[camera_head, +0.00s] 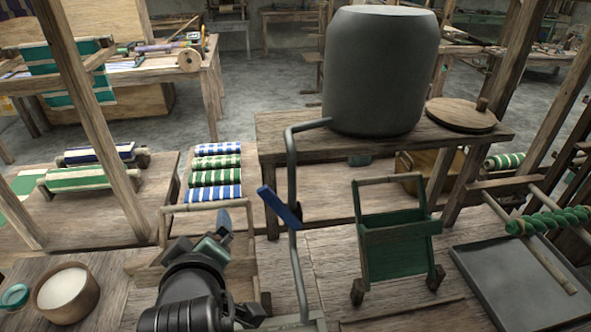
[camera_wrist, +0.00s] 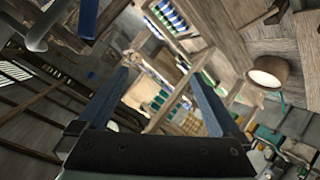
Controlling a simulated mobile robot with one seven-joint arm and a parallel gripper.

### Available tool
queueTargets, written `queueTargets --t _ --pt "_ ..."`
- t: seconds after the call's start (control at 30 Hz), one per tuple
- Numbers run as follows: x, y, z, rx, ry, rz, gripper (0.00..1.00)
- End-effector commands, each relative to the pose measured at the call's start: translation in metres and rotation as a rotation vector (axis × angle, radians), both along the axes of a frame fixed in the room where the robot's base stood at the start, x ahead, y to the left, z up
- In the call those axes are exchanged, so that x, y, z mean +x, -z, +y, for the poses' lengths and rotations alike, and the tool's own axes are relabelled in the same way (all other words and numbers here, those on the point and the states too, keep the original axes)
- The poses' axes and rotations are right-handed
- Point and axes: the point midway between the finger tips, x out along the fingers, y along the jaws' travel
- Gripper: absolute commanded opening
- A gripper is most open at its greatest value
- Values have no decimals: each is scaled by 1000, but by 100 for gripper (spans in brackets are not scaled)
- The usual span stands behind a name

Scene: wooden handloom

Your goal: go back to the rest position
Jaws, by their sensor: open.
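My gripper (camera_head: 224,222) is at the lower middle of the head view, raised above a small wooden frame, with a blue fingertip pointing up. In the wrist view my gripper (camera_wrist: 160,90) shows two blue fingers spread wide apart. Nothing is between them. A blue handle (camera_head: 279,208) on a bent grey metal rod (camera_head: 292,175) stands just right of my gripper in the head view, apart from it. A blue bar also shows at the top left of the wrist view, outside the fingers.
A wooden bench (camera_head: 290,150) carries a large grey drum (camera_head: 380,70) and a round wooden lid (camera_head: 461,115). Striped rolls (camera_head: 214,171) lie behind my gripper. A bowl (camera_head: 66,292) is at lower left.

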Motion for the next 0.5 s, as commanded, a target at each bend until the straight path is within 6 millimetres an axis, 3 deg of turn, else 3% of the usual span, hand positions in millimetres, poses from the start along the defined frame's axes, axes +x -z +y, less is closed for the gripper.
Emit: queueTargets --t 0.03,0.13,0.23,0.4,0.5 --pt "13 -39 -14 80 55 -94 100" --pt "25 -111 -39 237 137 -267 100" --pt "25 -182 -68 393 197 -447 100" --pt "-6 -296 -118 640 237 -755 100" --pt "-36 -346 -142 758 226 -911 100"
